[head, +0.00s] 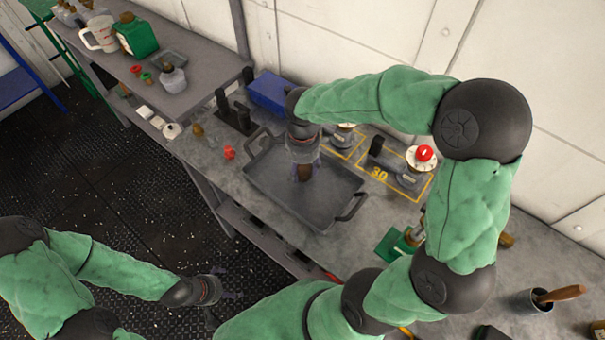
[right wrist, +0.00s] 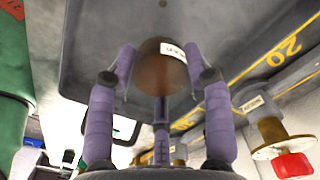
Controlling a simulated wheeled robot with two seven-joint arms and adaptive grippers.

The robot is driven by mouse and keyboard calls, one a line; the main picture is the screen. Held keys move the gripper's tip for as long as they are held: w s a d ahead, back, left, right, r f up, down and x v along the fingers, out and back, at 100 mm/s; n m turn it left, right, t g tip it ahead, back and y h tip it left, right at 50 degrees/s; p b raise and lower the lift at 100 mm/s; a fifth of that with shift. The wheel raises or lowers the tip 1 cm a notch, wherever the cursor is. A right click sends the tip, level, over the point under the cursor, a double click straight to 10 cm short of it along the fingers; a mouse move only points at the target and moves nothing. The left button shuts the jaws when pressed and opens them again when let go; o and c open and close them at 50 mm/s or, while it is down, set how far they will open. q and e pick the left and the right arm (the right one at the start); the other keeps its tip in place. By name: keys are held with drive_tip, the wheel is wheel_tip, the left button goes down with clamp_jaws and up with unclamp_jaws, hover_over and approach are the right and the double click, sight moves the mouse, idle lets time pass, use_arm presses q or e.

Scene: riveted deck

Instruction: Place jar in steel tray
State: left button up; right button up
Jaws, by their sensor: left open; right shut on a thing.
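The brown jar (right wrist: 162,72) with a white label is between the purple fingers of my right gripper (right wrist: 160,85) in the right wrist view. In the head view my right gripper (head: 303,172) points down over the middle of the steel tray (head: 335,187), a dark grey tray with a handle at each end. Only a bit of the jar shows there, below the gripper. I cannot tell whether the jar touches the tray floor. The tray also fills the upper middle of the right wrist view (right wrist: 225,30). My left gripper (head: 216,295) is open and empty, low over the dark floor, away from the bench.
A blue box (head: 268,92) and black fixtures (head: 235,112) stand behind the tray. A valve with a red knob (head: 424,153) stands to its right. A small red object (head: 229,152) lies left of it. A cup with a wooden-handled tool (head: 533,301) is at far right.

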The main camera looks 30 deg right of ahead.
sight(302, 174)
drive_tip(key=shift+w+f+b, duration=0.2)
drive_tip(key=shift+f+b, duration=0.25)
drive_tip(key=shift+f, duration=1.3)
drive_tip(key=shift+f, duration=0.1)
drive_tip(key=shift+f, duration=0.15)
drive_tip(key=o, duration=1.3)
drive_tip(key=shift+r, duration=0.2)
wheel_tip(302, 174, up, 12)
drive_tip(key=p, duration=0.3)
drive_tip(key=shift+r+p, duration=0.1)
drive_tip(key=shift+p, duration=0.2)
